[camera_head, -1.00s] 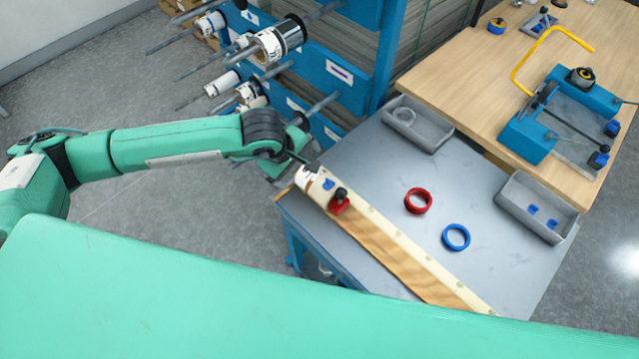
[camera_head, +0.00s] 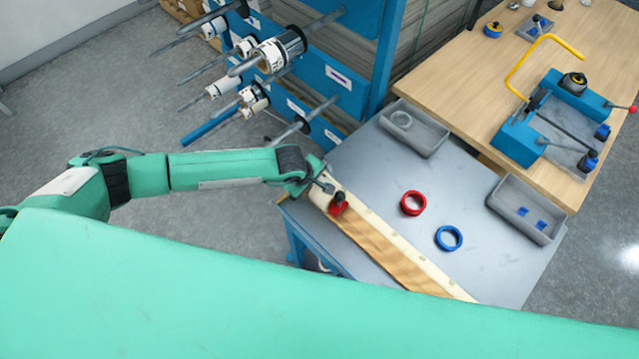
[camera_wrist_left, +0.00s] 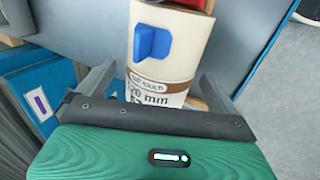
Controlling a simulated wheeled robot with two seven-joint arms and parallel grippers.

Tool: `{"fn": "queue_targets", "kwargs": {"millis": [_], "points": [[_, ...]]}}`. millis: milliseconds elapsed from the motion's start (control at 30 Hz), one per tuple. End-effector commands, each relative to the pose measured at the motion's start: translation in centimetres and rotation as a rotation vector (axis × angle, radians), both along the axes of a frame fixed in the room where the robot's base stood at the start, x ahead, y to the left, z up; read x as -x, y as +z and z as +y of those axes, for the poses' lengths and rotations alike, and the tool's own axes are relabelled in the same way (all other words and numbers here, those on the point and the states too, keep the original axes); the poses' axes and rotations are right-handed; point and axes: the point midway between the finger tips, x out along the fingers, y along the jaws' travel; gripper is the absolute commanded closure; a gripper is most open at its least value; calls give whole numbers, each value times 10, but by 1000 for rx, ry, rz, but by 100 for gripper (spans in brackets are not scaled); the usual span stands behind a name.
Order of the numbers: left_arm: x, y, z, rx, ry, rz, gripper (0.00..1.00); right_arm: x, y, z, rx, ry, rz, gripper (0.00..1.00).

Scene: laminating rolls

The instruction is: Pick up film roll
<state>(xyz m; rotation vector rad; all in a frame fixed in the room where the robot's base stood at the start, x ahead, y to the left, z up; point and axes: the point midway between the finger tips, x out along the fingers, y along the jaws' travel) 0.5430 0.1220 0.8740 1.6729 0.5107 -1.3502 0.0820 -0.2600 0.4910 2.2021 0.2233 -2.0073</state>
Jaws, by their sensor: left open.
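A cream film roll (camera_head: 320,198) with a printed label lies at the left end of the grey table, beside a red clamp (camera_head: 338,204). In the left wrist view the roll (camera_wrist_left: 188,52) carries a blue tab (camera_wrist_left: 152,43) and brown print. My left gripper (camera_head: 324,186) is at the roll's end and covers part of it in the head view. In the left wrist view my left gripper (camera_wrist_left: 157,75) is open, with one finger on each side of the roll. Gaps show beside the roll, and it is not gripped. My right gripper is out of view.
A wood-patterned strip (camera_head: 385,255) and a cream bar (camera_head: 410,250) run along the table's front. A red ring (camera_head: 413,203), a blue ring (camera_head: 449,238) and grey trays (camera_head: 415,138) (camera_head: 530,212) are further right. A blue rack (camera_head: 335,85) with rolls on rods stands behind.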

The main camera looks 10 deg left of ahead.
Motion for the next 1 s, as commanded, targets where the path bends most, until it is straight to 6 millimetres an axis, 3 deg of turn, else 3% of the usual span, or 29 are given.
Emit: {"fn": "queue_targets", "kwargs": {"millis": [200, 433, 467, 733, 1000], "points": [[-4, -14, -2, 0, 1, 1, 3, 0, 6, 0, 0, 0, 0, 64], [-5, -16, -3, 0, 1, 0, 3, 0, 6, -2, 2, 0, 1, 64], [-5, -16, -3, 0, 1, 0, 5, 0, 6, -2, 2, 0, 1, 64], [-5, -15, -3, 0, 1, 0, 58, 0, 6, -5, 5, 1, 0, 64], [-5, -14, -3, 1, 1, -1, 59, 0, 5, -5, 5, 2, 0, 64]]}}
